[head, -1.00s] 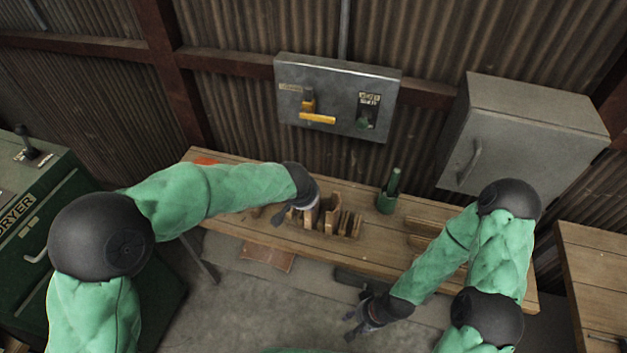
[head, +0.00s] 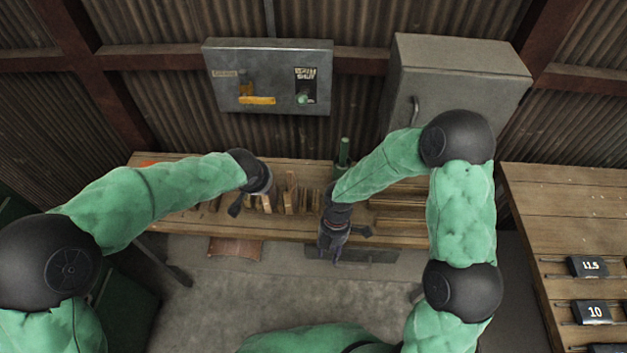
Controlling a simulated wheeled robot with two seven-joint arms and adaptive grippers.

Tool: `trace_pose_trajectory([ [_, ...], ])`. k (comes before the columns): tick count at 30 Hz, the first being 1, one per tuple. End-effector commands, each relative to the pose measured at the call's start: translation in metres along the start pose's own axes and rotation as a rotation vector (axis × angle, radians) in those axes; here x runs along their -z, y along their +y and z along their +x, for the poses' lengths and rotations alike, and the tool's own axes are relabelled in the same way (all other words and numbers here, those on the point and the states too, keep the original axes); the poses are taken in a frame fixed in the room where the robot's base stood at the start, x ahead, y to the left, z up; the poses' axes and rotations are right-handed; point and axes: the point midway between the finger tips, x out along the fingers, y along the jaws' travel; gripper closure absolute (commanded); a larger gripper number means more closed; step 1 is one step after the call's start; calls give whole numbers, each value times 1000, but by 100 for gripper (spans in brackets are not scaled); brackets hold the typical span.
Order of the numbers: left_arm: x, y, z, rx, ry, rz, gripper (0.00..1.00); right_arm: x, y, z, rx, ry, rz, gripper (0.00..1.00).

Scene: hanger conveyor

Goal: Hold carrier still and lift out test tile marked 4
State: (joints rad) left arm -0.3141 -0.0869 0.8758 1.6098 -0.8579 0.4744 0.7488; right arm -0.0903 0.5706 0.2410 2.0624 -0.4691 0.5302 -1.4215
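Several thin upright wooden pieces (head: 290,194) stand in a row on the wooden bench (head: 200,226), apparently in the carrier. No number can be read on them, so I cannot tell which is the tile marked 4. My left gripper (head: 250,203) is at the left end of the row, pointing down; its fingers are partly hidden, and I cannot tell whether it touches the carrier. My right gripper (head: 348,246) is right of the row, over the bench's front edge, with its fingers apart and nothing between them.
A green cylinder (head: 344,152) stands behind my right forearm. A grey switch box (head: 270,75) and a grey cabinet (head: 455,85) hang on the wall. Another wooden table (head: 565,205) at the right holds black blocks labelled 11.5 (head: 588,266) and 10 (head: 592,312).

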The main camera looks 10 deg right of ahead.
Motion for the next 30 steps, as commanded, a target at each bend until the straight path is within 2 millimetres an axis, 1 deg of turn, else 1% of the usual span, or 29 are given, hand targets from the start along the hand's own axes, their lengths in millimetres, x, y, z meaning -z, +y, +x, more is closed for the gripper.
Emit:
trace_pose_trajectory([
  [1, 0, 0, 0, 0, 0, 0, 61, -4, 5, -13, 8, -36, -106, 61],
  [2, 0, 0, 0, 0, 0, 0, 61, -8, 7, -19, 16, -57, -173, 61],
  [3, 0, 0, 0, 0, 0, 0, 61, -10, 24, -29, -8, -75, -240, 61],
  [5, 0, 0, 0, 0, 0, 0, 61, -13, 44, -45, -32, -106, -346, 61],
  [6, 0, 0, 0, 0, 0, 0, 61, -14, 57, -56, -46, -128, -416, 61],
  [9, 0, 0, 0, 0, 0, 0, 61, -17, 85, -84, -72, -184, -583, 61],
  [12, 0, 0, 0, 0, 0, 0, 61, -18, 107, -110, -89, -235, -723, 61],
  [15, 0, 0, 0, 0, 0, 0, 61, -17, 123, -131, -98, -277, -832, 61],
  [18, 0, 0, 0, 0, 0, 0, 61, -17, 133, -145, -102, -306, -904, 61],
  [21, 0, 0, 0, 0, 0, 0, 61, -17, 138, -152, -101, -321, -943, 61],
  [23, 0, 0, 0, 0, 0, 0, 61, -17, 140, -151, -101, -325, -953, 61],
  [26, 0, 0, 0, 0, 0, 0, 61, -19, 142, -144, -101, -325, -956, 61],
  [30, 0, 0, 0, 0, 0, 0, 61, -24, 146, -124, -99, -323, -955, 61],
])
